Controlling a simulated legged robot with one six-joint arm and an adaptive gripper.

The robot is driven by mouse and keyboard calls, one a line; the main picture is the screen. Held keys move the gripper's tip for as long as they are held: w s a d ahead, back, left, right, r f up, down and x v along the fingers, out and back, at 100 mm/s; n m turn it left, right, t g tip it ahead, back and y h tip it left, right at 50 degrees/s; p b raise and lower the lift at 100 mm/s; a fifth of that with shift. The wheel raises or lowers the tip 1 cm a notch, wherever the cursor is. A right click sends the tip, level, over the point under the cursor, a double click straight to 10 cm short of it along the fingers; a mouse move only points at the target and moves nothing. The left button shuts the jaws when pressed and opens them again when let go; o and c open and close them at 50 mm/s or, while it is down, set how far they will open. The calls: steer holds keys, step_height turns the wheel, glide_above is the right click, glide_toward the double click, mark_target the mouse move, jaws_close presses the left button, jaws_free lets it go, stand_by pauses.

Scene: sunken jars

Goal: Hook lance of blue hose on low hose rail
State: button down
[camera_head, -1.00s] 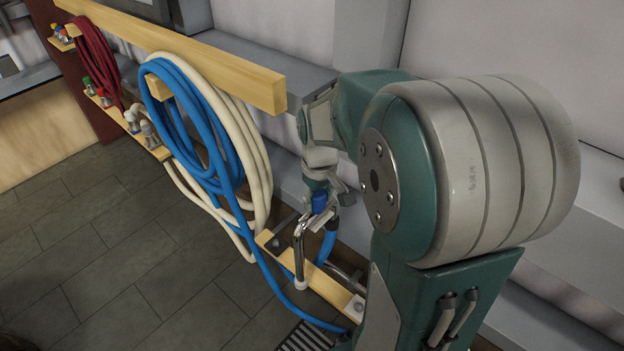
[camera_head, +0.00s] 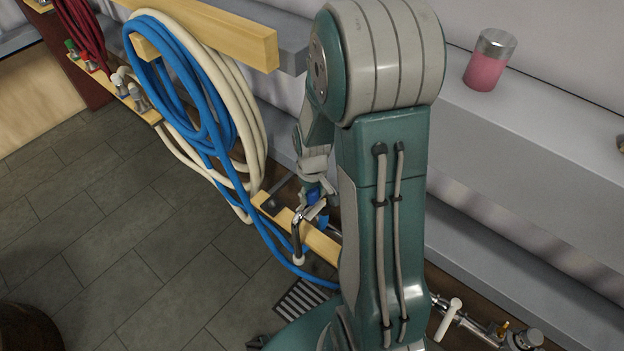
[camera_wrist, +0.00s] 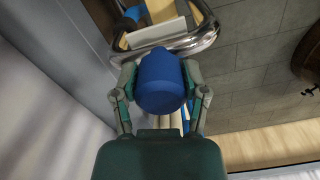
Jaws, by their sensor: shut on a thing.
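The blue hose (camera_head: 215,125) hangs in loops from the upper wooden rail, and one strand runs down past the low hose rail (camera_head: 320,243). My gripper (camera_head: 314,193) is shut on the blue grip of the lance. The wrist view shows my fingers on both sides of this blue lance grip (camera_wrist: 161,82). The lance's chrome bent tube (camera_head: 296,236) reaches down in front of the low rail, with a pale tip. The wrist view shows the chrome bend (camera_wrist: 205,36) around a pale wooden piece. Whether the lance rests on the rail is unclear. My arm hides the rail's right end.
A cream hose (camera_head: 257,140) hangs beside the blue one on the upper rail (camera_head: 220,35). A red hose (camera_head: 80,30) hangs farther left. A pink jar (camera_head: 488,62) stands on the grey ledge at right. A floor grate (camera_head: 300,300) lies below. The tiled floor at left is mostly clear.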

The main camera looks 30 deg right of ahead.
step_height(320, 180, down, 14)
steer(key=shift+r, duration=0.2)
steer(key=shift+s+r, duration=0.1)
steer(key=shift+s, duration=0.05)
stand_by(0.5)
steer(key=shift+f, duration=0.55)
steer(key=shift+f, duration=0.15)
steer(key=shift+f, duration=0.2)
jaws_free()
stand_by(0.4)
